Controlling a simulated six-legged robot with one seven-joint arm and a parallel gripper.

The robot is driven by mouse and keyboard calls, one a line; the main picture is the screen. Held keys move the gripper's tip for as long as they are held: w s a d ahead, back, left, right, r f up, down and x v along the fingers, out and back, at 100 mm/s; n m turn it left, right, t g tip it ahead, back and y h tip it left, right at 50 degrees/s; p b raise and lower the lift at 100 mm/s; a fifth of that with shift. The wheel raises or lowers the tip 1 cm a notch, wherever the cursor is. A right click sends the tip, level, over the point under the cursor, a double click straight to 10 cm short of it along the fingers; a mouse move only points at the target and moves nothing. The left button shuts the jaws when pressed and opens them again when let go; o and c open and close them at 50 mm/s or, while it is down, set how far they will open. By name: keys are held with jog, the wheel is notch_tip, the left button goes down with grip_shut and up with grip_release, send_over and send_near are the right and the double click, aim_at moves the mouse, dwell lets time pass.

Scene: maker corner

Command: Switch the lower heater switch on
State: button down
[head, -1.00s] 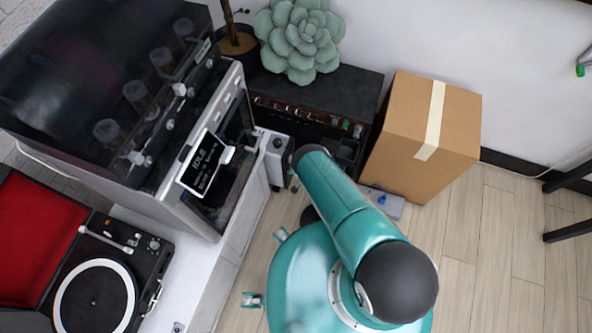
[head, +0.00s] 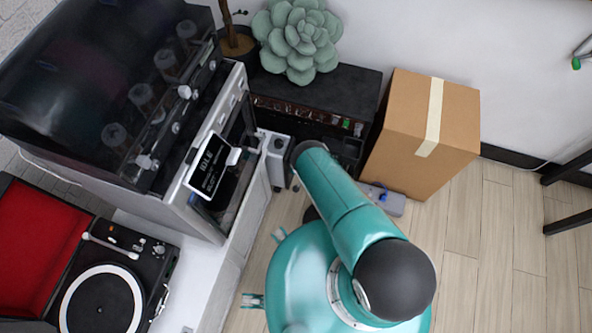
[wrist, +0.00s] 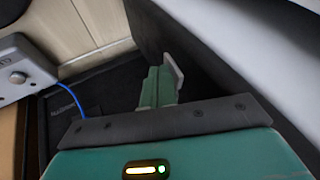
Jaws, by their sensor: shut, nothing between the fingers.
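I cannot make out a heater switch for certain in either view. In the head view, a black and silver machine (head: 205,228) with a lit screen reading IDLE (head: 208,165) stands at left of my arm. My gripper is hidden behind my teal arm in the head view. In the wrist view my gripper (wrist: 163,78) has its teal fingers together and empty, beside a dark panel. A grey box with a round knob (wrist: 18,77) is at the left of the wrist view, apart from the fingers, with a blue cable (wrist: 70,98) near it.
A black amplifier-like cabinet (head: 325,85) and a cardboard box (head: 400,125) stand along the wall. A small grey box (head: 395,205) lies on the floor in front. A turntable (head: 145,275) is at lower left.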

jog(key=shift+r, duration=0.45)
jog(key=v, duration=1.2)
dwell(0.5)
